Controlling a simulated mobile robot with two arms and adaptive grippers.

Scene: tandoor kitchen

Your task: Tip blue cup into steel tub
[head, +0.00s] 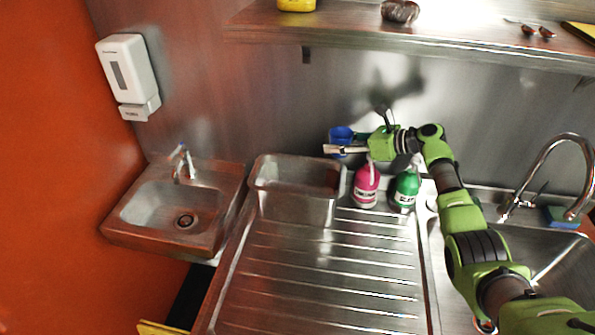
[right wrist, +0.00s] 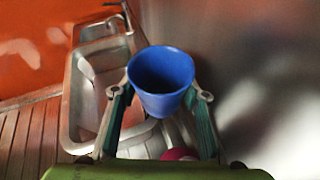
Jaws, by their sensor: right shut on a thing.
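The blue cup (head: 340,136) is held in my right gripper (head: 345,149), above the counter and just right of the steel tub. In the right wrist view the cup (right wrist: 161,80) sits between the two fingers of my right gripper (right wrist: 160,108), its open mouth showing and its inside dark. The steel tub (head: 290,206) stands on the left end of the draining board, and its floor looks bare. It also shows behind and left of the cup in the right wrist view (right wrist: 72,135). My left gripper is not in view.
A pink bottle (head: 366,187) and a green bottle (head: 405,190) stand right of the tub, below my right arm. A small hand basin (head: 150,210) is at the left. A shelf (head: 400,38) runs above. The ribbed draining board (head: 320,275) is clear in front.

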